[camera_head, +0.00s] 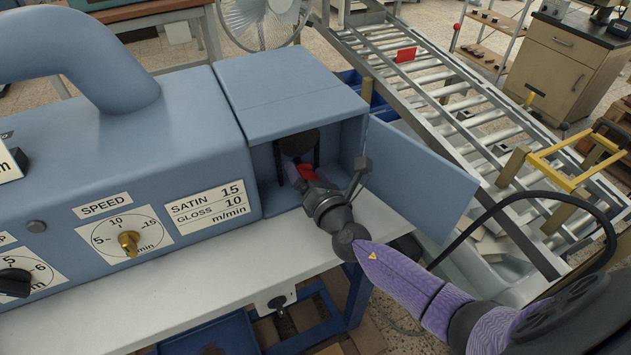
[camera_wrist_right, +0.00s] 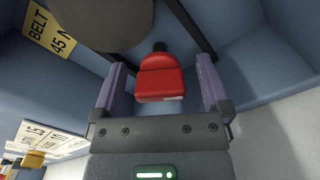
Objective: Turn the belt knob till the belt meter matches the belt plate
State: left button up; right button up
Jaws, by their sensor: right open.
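My right gripper (camera_head: 305,180) reaches into the open compartment at the end of the blue machine. In the right wrist view its jaws (camera_wrist_right: 162,78) are open, one on each side of a red block (camera_wrist_right: 161,80) with a dark stub on top. I see a gap on each side of the block. The block also shows as a red patch in the head view (camera_head: 307,171). I cannot tell whether it is the belt knob or the belt meter. The yellow belt plate (camera_wrist_right: 52,30) reads "BELT 45 N", cut off at the edge. No meter reading is legible. My left gripper is out of view.
Dark belts run beside a dark round wheel (camera_wrist_right: 108,22) above the block. The compartment door (camera_head: 420,180) stands open to the right. A speed knob (camera_head: 129,243) and a SATIN/GLOSS plate (camera_head: 207,205) are on the machine front. A roller conveyor (camera_head: 455,115) stands behind.

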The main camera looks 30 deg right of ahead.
jog(key=s, duration=0.8)
jog(key=shift+s+a, duration=0.15)
jog(key=shift+a, duration=0.05)
jog(key=shift+s, duration=0.1)
